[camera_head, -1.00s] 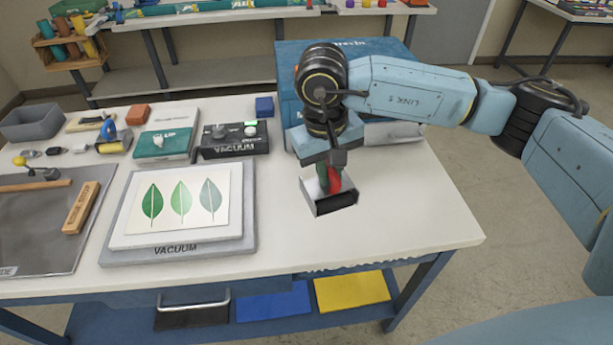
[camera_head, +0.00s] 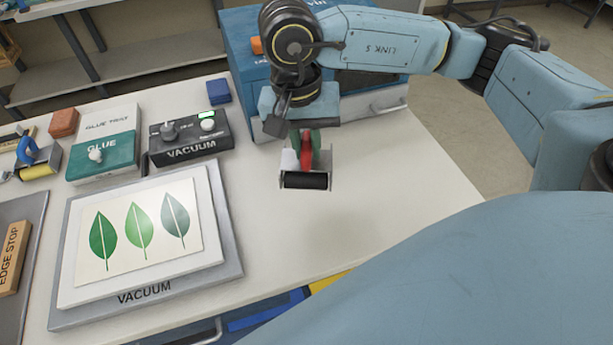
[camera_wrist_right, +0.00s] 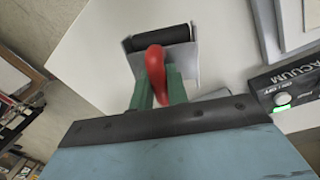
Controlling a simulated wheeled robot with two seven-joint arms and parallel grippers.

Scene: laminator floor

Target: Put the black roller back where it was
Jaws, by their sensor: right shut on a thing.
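The black roller (camera_head: 305,180) is a black cylinder in a grey metal frame with a red handle. My right gripper (camera_head: 303,148) is shut on the red handle and holds the roller above the bare right part of the table. In the right wrist view the black roller (camera_wrist_right: 160,37) shows beyond the red handle, between the green fingers of my right gripper (camera_wrist_right: 158,88). The roller's cylinder lies level at the lower end of the tool. My left gripper is not in view.
Left of the roller lie the vacuum board (camera_head: 234,262) with a leaf print, the vacuum control box (camera_head: 190,148) and the glue tray (camera_head: 108,125). A yellow roller (camera_head: 38,171) lies at far left. A blue machine (camera_head: 240,60) stands behind my right arm. The table's right front is clear.

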